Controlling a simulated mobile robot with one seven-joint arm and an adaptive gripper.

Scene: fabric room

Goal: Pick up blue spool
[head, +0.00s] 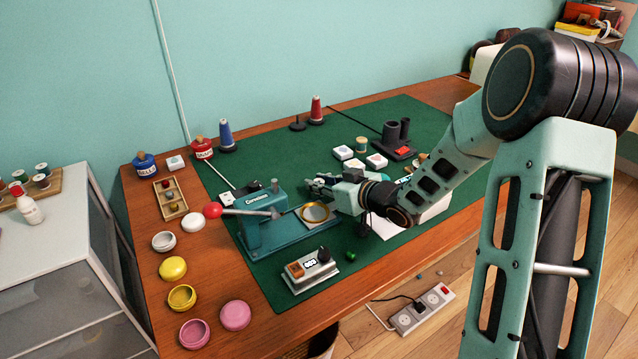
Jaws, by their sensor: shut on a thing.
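A blue cone-shaped spool (226,136) stands upright on a dark base near the back left of the green mat. My gripper (317,186) is low over the middle of the mat, just behind the round brass ring of the teal press. It is to the right of and nearer than the blue cone, clearly apart from it. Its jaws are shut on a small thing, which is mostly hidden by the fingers. I cannot tell its colour or shape. A small spool with a tan top (361,145) stands farther back on the mat.
The teal press (270,230), with a red-knobbed lever (213,210), is close to my gripper. White blocks (343,153) and a dark holder (398,140) stand behind right. A red cone (316,110) stands at the back. Round tins line the table's left side.

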